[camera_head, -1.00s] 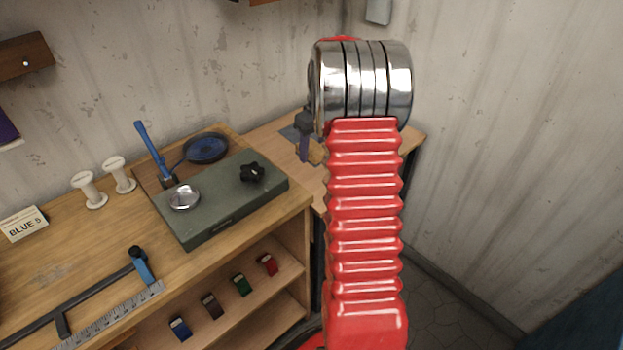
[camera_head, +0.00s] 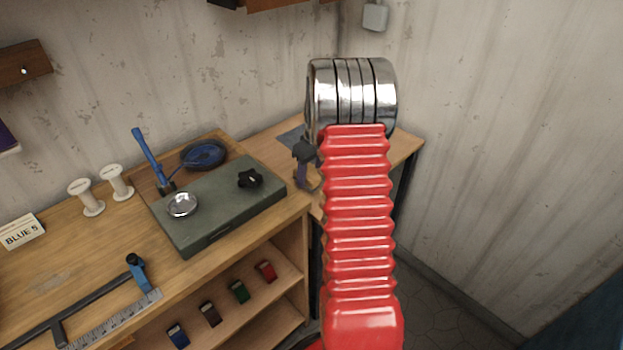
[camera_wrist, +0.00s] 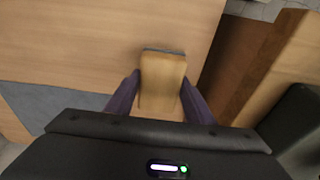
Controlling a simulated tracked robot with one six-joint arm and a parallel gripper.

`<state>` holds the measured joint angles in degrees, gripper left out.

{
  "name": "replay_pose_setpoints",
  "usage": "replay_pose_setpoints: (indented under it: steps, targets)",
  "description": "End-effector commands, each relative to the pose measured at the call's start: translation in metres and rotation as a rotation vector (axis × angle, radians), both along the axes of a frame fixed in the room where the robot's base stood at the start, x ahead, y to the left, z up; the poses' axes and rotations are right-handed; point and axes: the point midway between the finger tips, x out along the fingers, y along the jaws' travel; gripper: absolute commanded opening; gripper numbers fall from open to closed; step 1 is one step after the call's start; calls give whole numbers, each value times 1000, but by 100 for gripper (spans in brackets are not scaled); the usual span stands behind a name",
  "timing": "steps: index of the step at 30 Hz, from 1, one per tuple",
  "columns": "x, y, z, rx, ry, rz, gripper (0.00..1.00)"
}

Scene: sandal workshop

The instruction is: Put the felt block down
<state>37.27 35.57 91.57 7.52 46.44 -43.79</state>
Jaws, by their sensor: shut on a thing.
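The felt block (camera_wrist: 163,80) shows in the wrist view as a tan wooden block with a thin grey-blue layer along its far edge. My gripper (camera_wrist: 161,86) has its two dark purple fingers on either side of it and is shut on it. The block is over the bare wooden top of the corner table (camera_wrist: 100,35); whether it touches the wood I cannot tell. In the head view my gripper (camera_head: 308,178) is at this table, left of my red arm, which hides part of the tabletop.
A grey mat (camera_wrist: 40,108) lies on the table at the left of the wrist view. In the head view, the workbench (camera_head: 80,240) beside it holds a grey-green slab (camera_head: 215,210), white spools (camera_head: 116,183) and a blue-handled tool (camera_head: 145,155). Walls stand behind and right.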

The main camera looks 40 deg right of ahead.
Motion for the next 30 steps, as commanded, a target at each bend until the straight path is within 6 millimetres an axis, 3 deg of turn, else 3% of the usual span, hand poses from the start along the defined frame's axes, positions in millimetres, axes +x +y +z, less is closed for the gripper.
replay_pose_setpoints:
  steps: [6, 17, 18, 25, 30]
  targets:
    - [0, 1, -23, 1, 1, 0, 27]
    - [0, 1, -25, 1, 1, 1, 27]
    - [0, 1, -25, 1, 1, 1, 50]
    - [0, 1, -25, 1, 1, 1, 66]
    - [0, 1, -25, 1, 1, 1, 67]
